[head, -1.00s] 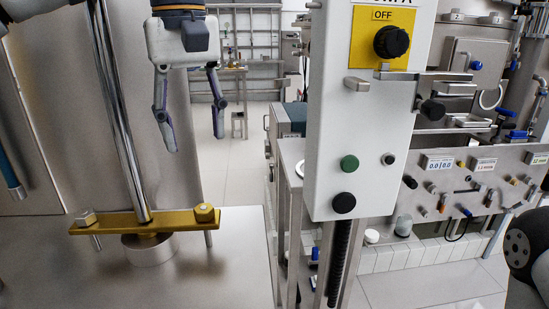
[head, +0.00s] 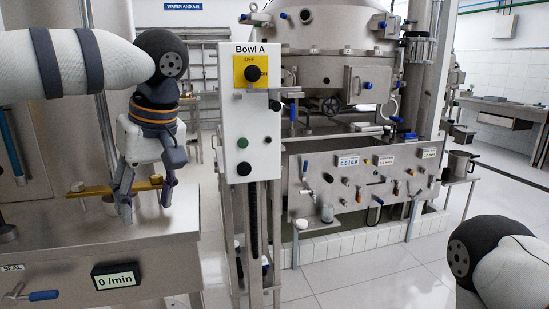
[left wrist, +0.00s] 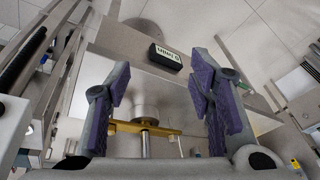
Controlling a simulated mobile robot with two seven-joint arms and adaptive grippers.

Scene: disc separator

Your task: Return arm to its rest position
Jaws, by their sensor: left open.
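My left arm (head: 90,65) comes in from the left in the head view, bent at a dark elbow joint. My left gripper (head: 146,207) hangs below it, fingers pointing down, open with nothing between them. In the head view it overlaps the brass bar (head: 92,190) on the steel machine, standing clear of it as far as I can see. In the left wrist view the open gripper (left wrist: 160,72) shows two purple-padded fingers, with the brass bar (left wrist: 135,127) visible beyond them. Part of my right arm (head: 505,265) shows at lower right; its gripper is out of the picture.
The Bowl A control box (head: 248,125), with a yellow OFF/ON switch, stands just right of my left gripper. A steel worktop (head: 60,235) with a 0 /min display (head: 117,281) lies below. A large steel separator (head: 340,35) stands behind. Floor is open at lower middle.

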